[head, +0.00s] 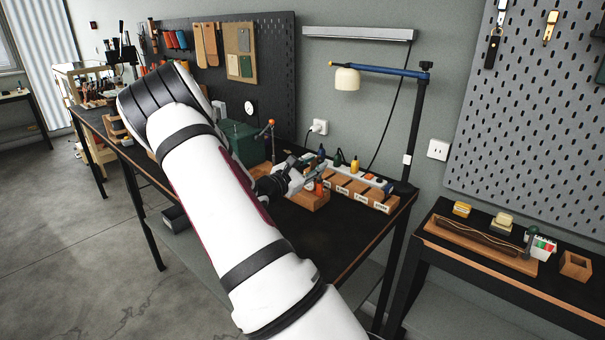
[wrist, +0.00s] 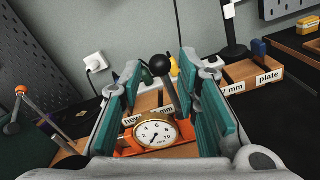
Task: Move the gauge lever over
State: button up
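The gauge (wrist: 155,133) has a round white dial in an orange body and faces me in the wrist view. Its lever, a grey rod with a black ball knob (wrist: 160,65), stands up behind the dial and tilts a little to the left. My gripper (wrist: 159,78) is open, its teal finger pads on either side of the lever. The knob shows between the fingertips; I see gaps on both sides and cannot tell any contact. In the head view my gripper (head: 306,174) is small, above a wooden block (head: 309,200) on the bench; the dial is hidden there.
A lever with an orange knob (wrist: 20,90) stands at left beside a green machine (head: 243,143). Labelled wooden bins (head: 362,193) stand at the back right of the bench. A lamp (head: 347,79) hangs above. The front bench top (head: 318,229) is clear.

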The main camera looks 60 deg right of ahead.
jog(key=shift+d+f+b, duration=0.15)
jog(key=shift+d+b, duration=0.15)
jog(key=shift+d, duration=0.65)
jog(key=shift+c, duration=0.8)
jog(key=c, duration=0.4)
jog(key=shift+r, duration=0.2)
jog(key=shift+c, duration=0.2)
jog(key=shift+s, duration=0.1)
